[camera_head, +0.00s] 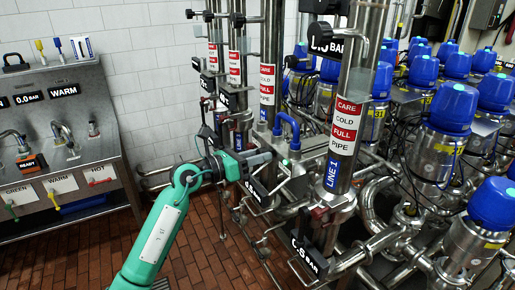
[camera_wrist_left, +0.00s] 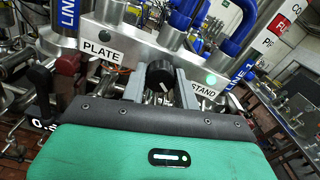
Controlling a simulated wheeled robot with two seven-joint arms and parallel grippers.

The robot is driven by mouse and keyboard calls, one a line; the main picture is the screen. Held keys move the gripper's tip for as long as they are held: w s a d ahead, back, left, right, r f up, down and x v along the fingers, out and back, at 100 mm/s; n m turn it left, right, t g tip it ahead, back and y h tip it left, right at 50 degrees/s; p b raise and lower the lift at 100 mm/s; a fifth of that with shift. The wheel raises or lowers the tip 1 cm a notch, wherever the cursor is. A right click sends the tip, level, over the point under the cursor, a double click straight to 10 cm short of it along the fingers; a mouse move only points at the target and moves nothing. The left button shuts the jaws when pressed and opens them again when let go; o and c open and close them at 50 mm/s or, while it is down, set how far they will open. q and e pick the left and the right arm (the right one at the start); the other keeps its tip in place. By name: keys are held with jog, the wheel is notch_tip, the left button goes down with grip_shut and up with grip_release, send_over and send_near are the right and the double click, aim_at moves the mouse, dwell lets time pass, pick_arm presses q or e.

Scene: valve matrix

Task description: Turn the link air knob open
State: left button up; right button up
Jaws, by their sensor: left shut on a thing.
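A round black knob (camera_wrist_left: 158,73) with a white pointer mark sits on the front of a steel plate (camera_wrist_left: 140,50), below the labels PLATE and STAND. I take it for the link air knob. My left gripper (camera_wrist_left: 160,82) has one finger on each side of the knob and is shut on it. In the head view the left gripper (camera_head: 268,156) reaches the plate from the left, and the knob is hidden there. The pointer shows between the fingers, tilted; its exact setting is hard to read. My right gripper is not in view.
A blue U-shaped pipe (camera_head: 287,128) rises from the plate. Steel pipes with CARE COLD FULL PIPE labels (camera_head: 345,125) stand close around the gripper. Several blue-topped valves (camera_head: 454,105) crowd the right. A sink counter (camera_head: 65,150) stands at left, with open brick floor before it.

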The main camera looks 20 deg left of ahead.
pick_arm(q)
jog(key=n+p, duration=0.1)
jog(key=p, duration=0.1)
jog(key=n+p, duration=0.1)
jog(key=n, duration=0.1)
jog(key=n+p, duration=0.2)
jog(key=shift+r+p, duration=0.25)
jog(key=shift+p, duration=0.1)
jog(key=shift+f+n+p, duration=0.2)
jog(key=shift+n+p, duration=1.1)
jog(key=shift+p, duration=0.05)
jog(key=o, duration=1)
jog(key=shift+f, duration=0.1)
jog(key=shift+s+a+f, duration=0.1)
jog(key=shift+s+a, duration=0.15)
jog(key=shift+s, duration=0.05)
jog(key=shift+b+v, duration=3.35)
jog(key=shift+v, duration=3.25)
